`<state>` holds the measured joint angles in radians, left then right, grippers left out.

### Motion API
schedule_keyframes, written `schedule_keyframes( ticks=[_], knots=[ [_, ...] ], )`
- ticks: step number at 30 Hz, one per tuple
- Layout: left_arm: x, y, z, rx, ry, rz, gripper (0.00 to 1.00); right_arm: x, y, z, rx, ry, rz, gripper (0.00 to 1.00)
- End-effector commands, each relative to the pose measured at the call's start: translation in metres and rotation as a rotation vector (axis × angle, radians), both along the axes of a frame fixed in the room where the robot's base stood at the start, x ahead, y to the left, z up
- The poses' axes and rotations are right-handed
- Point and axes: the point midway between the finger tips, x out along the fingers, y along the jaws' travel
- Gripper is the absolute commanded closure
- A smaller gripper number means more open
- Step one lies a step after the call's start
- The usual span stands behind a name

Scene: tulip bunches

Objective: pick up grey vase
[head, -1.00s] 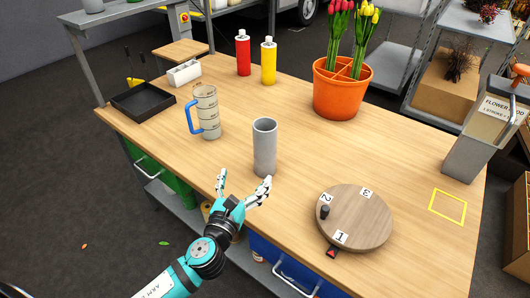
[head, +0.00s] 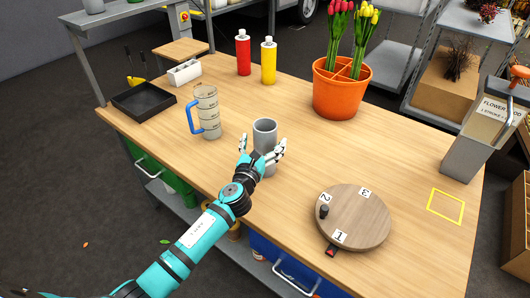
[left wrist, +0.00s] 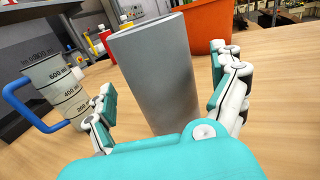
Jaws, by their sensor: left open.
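The grey vase (head: 265,133) is a plain upright cylinder standing on the wooden table. In the left wrist view the vase (left wrist: 157,75) fills the middle, between my fingers. My left gripper (head: 262,150) is open, with one finger on each side of the vase. In the left wrist view the left gripper (left wrist: 168,95) shows gaps between the fingers and the vase. The fingers hide part of the vase's lower body in the head view. My right gripper is not in view.
A measuring jug (head: 207,112) with a blue handle stands left of the vase. A round numbered wooden turntable (head: 362,225) lies to the right. An orange pot (head: 338,98) with tulips, a red bottle (head: 243,55) and a yellow bottle (head: 268,64) stand behind.

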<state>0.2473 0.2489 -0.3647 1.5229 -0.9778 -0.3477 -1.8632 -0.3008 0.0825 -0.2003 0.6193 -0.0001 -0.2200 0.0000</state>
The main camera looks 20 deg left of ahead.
Motion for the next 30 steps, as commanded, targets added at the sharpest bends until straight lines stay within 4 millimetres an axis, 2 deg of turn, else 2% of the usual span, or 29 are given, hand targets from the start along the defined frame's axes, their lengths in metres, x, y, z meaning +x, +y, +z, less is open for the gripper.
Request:
schedule_keyframes(
  ticks=[4, 12, 30],
  knots=[
    [0.017, 0.0, 0.0, -0.001, -0.001, 0.0, 0.06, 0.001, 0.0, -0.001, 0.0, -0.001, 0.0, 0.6],
    [0.019, 0.0, 0.0, 0.0, 0.0, 0.0, 0.07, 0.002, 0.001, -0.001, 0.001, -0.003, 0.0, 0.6],
    [0.018, 0.0, 0.0, 0.0, 0.0, 0.0, 0.85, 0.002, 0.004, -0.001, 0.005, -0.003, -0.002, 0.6]
  ],
)
